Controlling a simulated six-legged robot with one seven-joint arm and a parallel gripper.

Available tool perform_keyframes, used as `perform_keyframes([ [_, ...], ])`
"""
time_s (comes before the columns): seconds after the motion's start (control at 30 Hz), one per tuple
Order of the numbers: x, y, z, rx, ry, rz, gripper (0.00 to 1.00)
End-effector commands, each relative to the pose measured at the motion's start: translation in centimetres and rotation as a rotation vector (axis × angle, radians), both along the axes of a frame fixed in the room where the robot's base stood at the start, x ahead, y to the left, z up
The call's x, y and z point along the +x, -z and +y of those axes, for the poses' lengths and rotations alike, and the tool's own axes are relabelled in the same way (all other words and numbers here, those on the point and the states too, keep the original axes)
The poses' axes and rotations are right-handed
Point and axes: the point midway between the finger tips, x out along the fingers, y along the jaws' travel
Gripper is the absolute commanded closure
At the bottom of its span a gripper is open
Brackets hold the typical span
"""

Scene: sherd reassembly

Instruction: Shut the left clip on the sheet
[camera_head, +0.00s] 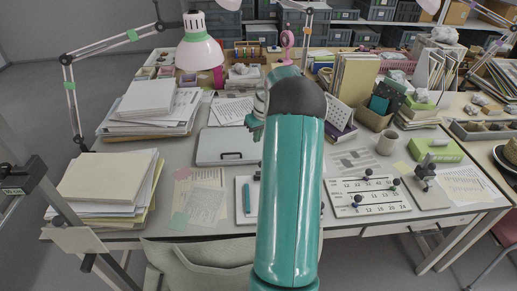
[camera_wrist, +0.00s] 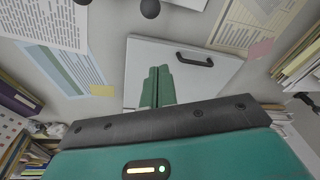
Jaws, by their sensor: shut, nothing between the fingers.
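My gripper (camera_wrist: 157,88) is shut and empty, its teal fingers together over a flat pale grey case (camera_wrist: 150,55) with a black handle (camera_wrist: 195,60). In the head view the gripper (camera_head: 256,122) is partly hidden by my arm, above the same case (camera_head: 225,142). A white numbered board (camera_head: 368,203) with several dark knobs lies right of my arm. A printed sheet (camera_head: 205,205) with coloured notes lies at the front left. It also shows in the wrist view (camera_wrist: 255,22). I cannot make out which piece is the left clip; my arm hides the table's middle.
Paper stacks (camera_head: 105,180) and a lamp (camera_head: 200,50) stand on the left. A mug (camera_head: 387,142), a green box (camera_head: 435,150) and a small grey stand (camera_head: 425,172) are on the right. A tray with a teal pen (camera_head: 247,198) lies beside my arm.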

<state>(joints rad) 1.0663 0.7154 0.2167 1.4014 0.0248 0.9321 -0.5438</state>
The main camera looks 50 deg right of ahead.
Motion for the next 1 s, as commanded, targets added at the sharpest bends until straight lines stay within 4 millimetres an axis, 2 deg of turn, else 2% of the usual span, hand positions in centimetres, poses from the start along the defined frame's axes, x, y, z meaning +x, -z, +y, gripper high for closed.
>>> perform_keyframes([
  [0.57, 1.8, 9.5, 0.3, 0.003, -0.002, 0.002, 1.0],
  [0.8, -1.2, 8.7, 1.2, -0.001, 0.002, 0.0, 1.0],
  [1.0, -1.9, 8.6, 1.6, 0.0, -0.001, 0.0, 1.0],
])
